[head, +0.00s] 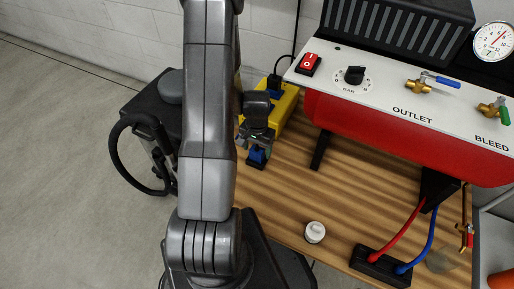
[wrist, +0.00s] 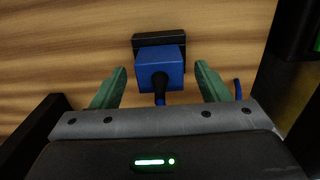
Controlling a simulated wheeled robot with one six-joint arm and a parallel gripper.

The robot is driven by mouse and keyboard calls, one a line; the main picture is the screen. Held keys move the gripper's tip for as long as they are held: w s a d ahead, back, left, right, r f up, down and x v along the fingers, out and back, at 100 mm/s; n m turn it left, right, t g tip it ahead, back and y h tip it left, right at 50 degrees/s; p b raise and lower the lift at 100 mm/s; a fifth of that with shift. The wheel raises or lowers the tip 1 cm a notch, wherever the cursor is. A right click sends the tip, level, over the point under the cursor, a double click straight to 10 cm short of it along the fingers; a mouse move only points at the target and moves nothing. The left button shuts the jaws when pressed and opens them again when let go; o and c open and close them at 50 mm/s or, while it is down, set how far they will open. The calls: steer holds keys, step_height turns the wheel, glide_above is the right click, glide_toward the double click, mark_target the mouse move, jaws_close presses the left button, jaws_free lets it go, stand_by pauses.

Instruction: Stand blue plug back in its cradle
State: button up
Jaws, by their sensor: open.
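The blue plug (wrist: 160,70) shows in the wrist view between my two green fingers, with a dark cable end on its near face. It also shows in the head view (head: 258,155), just below my gripper (head: 257,141). My gripper is open, with a finger on each side of the plug and a visible gap to each. A black block (wrist: 158,39), possibly the cradle, is directly behind the plug; I cannot tell whether the plug is seated in it.
A yellow box (head: 284,109) with a black plug (head: 274,82) stands behind my gripper. The red tank (head: 380,133) and its white panel (head: 390,92) are to the right. A white knob-like piece (head: 315,232) and a black block with red and blue leads (head: 381,267) are on the wooden bench (head: 345,190).

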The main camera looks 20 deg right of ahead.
step_height(320, 180, up, 14)
steer(key=p, duration=0.3)
steer(key=shift+f+p, duration=0.15)
steer(key=shift+p, duration=0.15)
steer(key=shift+f, duration=0.1)
step_height(320, 180, down, 14)
steer(key=b, duration=0.3)
steer(key=shift+r, duration=0.25)
steer(key=shift+r+p, duration=0.65)
steer(key=shift+r, duration=0.45)
steer(key=shift+f, duration=0.1)
